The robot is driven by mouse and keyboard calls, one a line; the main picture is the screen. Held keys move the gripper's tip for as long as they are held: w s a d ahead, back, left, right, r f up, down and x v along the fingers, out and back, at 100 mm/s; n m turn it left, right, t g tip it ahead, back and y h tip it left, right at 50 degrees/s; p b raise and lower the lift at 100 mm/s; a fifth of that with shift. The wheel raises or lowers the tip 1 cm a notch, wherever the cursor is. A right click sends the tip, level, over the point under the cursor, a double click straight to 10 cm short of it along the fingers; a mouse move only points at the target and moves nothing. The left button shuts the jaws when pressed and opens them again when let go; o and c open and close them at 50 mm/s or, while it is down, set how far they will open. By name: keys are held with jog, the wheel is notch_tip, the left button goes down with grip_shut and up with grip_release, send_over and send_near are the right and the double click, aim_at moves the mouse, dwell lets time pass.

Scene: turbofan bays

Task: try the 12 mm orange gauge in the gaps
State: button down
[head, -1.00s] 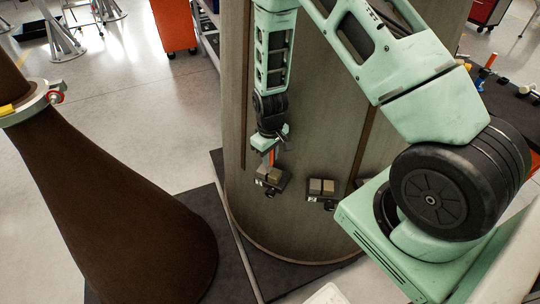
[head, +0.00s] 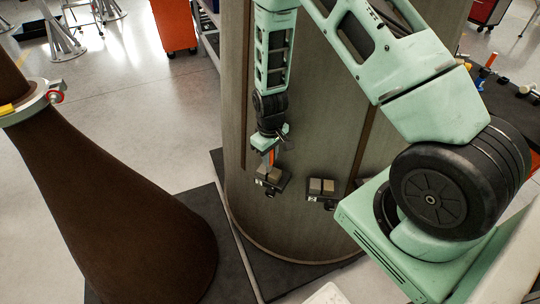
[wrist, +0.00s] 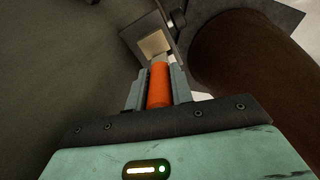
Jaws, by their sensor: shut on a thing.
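My gripper (head: 270,158) is in front of the large grey-brown cylinder (head: 300,100). It also shows in the wrist view (wrist: 158,85), shut on the orange gauge (wrist: 159,86), which lies between its two fingers. In the head view a thin strip of the orange gauge (head: 271,157) shows just above the left block fixture (head: 272,178). This fixture has two blocks with a narrow gap between them. A second, similar fixture (head: 322,189) sits to its right. The gauge's lower end is at the left fixture; I cannot tell whether it is inside the gap.
A tall brown cone (head: 110,190) with a metal collar stands on the left. A dark bench (head: 505,100) with several coloured-handled tools is at the right. A red-orange cabinet (head: 174,25) stands behind. Pale floor is clear between cone and cabinet.

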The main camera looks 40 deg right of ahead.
jog(key=shift+r+p, duration=1.9)
jog(key=shift+r, duration=1.05)
jog(key=shift+f, duration=0.1)
